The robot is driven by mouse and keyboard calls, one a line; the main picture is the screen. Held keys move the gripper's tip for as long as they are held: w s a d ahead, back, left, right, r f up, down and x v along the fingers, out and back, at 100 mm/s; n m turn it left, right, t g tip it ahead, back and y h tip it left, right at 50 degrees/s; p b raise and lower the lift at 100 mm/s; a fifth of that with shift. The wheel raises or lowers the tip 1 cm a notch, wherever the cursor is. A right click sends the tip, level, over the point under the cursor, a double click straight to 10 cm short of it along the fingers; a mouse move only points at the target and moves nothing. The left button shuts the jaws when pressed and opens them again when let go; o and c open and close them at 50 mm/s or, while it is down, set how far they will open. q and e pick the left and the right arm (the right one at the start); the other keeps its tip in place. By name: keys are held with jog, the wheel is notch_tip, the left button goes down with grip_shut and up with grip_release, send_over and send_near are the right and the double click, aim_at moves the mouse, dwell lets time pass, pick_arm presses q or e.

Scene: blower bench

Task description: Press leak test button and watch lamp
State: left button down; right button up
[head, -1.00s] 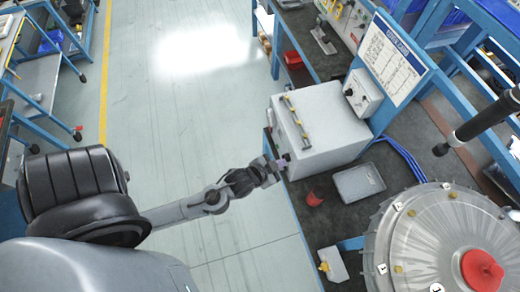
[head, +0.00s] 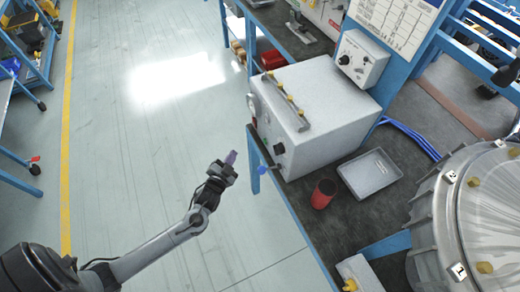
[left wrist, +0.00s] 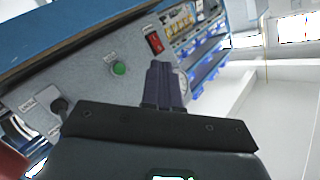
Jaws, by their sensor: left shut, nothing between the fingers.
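The grey test box (head: 325,105) stands on the dark bench, its control face turned left toward my left gripper. My left gripper (head: 231,158) is shut and empty, apart from the box over the floor at its left. In the left wrist view, the shut purple-grey fingers (left wrist: 163,84) stand in front of the panel (left wrist: 88,75). A green round button or lamp (left wrist: 119,68) shows left of the fingers, a red switch (left wrist: 154,43) above them and a black knob (left wrist: 60,106) further left. A round gauge is partly hidden behind the fingers. I cannot tell whether any lamp is lit.
A red cup (head: 323,194) and a grey tray (head: 369,174) stand on the bench beside the box. A small control box (head: 362,58) is mounted on the blue frame behind. A large metal blower casing (head: 480,215) is at the right.

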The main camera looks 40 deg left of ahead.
aim_at(265, 141)
pick_arm(q)
jog(key=shift+w+f+b, duration=0.4)
jog(key=shift+w+b, duration=0.1)
pick_arm(e)
jog(key=shift+f, duration=0.9)
pick_arm(q)
jog(key=shift+w, duration=0.1)
pick_arm(e)
jog(key=shift+f, duration=0.1)
pick_arm(q)
jog(key=w+d+b, duration=0.3)
jog(key=w+d, duration=0.1)
jog(key=w, duration=0.3)
jog(key=shift+w+d+b, duration=0.15)
jog(key=shift+w+b, duration=0.05)
jog(key=shift+b, duration=0.15)
pick_arm(e)
jog(key=shift+f, duration=1.75)
jog(key=shift+d, duration=0.1)
